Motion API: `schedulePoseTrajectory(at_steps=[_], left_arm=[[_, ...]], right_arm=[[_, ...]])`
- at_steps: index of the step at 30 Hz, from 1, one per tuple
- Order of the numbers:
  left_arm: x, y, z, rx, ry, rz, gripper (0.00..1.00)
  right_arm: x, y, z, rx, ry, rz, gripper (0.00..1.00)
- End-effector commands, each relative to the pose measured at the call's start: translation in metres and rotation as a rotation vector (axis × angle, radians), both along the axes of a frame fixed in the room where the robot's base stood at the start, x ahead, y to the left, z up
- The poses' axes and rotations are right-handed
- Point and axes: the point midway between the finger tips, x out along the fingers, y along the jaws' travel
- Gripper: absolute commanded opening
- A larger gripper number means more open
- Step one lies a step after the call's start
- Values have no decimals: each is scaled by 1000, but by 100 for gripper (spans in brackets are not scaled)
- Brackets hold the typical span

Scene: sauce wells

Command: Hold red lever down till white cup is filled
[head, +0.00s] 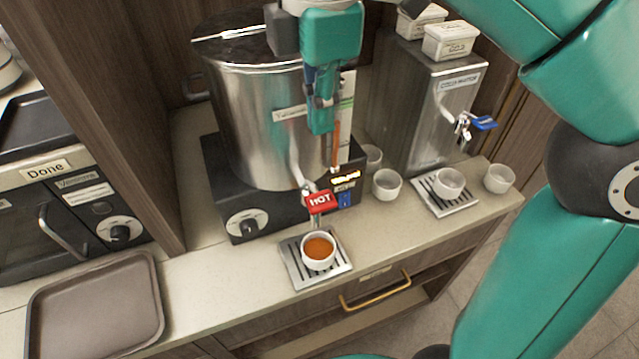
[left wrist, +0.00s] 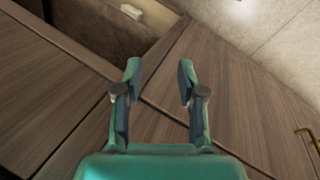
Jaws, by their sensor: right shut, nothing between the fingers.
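The red lever (head: 321,201), marked HOT, is on the tap at the front of the steel urn (head: 255,130). Below it a white cup (head: 319,264) stands upright on a slotted drip tray (head: 291,265), holding orange-brown liquid close to its rim. My right gripper (head: 321,128) is shut and empty in front of the urn, above the lever in the picture and apart from it. My left gripper (left wrist: 158,82) is open and empty in the left wrist view, over wooden panels; I cannot make it out in the head view.
A second dispenser (head: 425,110) with a blue lever (head: 484,123) stands to the right, with a white cup (head: 449,183) on its drip tray. Other white cups (head: 387,184) stand nearby. A brown tray (head: 95,305) lies at the left. The drawer has a brass handle (head: 375,291).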

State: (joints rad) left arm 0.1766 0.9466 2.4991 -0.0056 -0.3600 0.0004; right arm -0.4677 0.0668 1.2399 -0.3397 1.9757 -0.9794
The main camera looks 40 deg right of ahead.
Motion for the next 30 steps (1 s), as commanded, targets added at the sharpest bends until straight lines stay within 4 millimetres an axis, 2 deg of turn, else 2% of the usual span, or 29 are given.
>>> schedulePoseTrajectory(at_steps=[5, 18, 24, 30], left_arm=[[0, 0, -9, 0, 0, 0, 40], [0, 0, -23, 0, -1, 0, 40], [0, 0, -24, 0, 0, 0, 40], [0, 0, -24, 0, 0, 0, 40]], right_arm=[[-1, 0, -24, -1, 3, 0, 0], [-1, 0, -108, -1, 4, 1, 0], [0, 1, -130, -1, 2, 2, 0], [0, 1, -136, 0, 0, 2, 0]])
